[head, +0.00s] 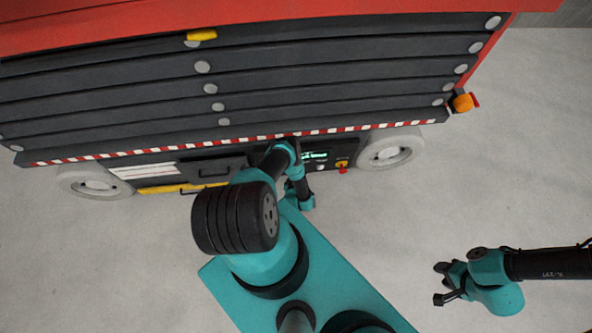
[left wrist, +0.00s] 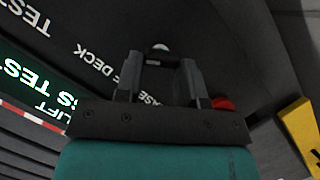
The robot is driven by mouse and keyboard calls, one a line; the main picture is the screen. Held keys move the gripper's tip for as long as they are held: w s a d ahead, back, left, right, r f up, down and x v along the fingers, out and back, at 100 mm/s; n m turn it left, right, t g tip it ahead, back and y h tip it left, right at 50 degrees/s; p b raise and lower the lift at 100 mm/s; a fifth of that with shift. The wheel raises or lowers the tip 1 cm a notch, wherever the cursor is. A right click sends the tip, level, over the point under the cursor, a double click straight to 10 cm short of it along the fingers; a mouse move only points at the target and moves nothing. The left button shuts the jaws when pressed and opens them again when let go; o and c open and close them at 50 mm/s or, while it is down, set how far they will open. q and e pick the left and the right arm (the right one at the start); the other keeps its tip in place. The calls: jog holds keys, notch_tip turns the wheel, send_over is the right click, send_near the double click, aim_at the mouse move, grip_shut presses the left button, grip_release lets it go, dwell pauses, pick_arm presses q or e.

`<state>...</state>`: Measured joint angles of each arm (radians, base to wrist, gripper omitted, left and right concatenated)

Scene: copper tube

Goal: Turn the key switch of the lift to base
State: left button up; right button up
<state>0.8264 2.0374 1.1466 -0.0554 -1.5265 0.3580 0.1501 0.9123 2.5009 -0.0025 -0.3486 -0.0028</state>
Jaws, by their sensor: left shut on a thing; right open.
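The lift's control panel (head: 318,157) is on the dark lower side of the lift, with a small lit green screen. In the left wrist view, white lettering including DECK (left wrist: 92,66) and partly covered BASE lettering shows on the dark panel. My left gripper (left wrist: 161,60) is at the panel, its fingers shut on the key switch, of which only a small pale part (left wrist: 160,47) shows between and beyond the fingertips. The key's exact angle is hidden. In the head view my left arm covers that gripper. My right gripper (head: 440,284) is open and empty, low at the right, away from the lift.
A red button (left wrist: 222,103) is close beside the left fingers, near a yellow part (left wrist: 301,128). The lift's wheels (head: 392,151) stand on grey floor (head: 500,150), which is clear around the right arm.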

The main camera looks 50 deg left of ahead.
pick_arm(q)
jog(key=shift+s+f+n+t, duration=0.1)
jog(key=shift+n+t, duration=0.3)
jog(key=shift+n, duration=0.4)
jog(key=o, duration=0.9)
jog(key=shift+a, duration=0.1)
jog(key=shift+o, duration=0.2)
jog(key=v, duration=1.2)
jog(key=shift+s+a, duration=0.1)
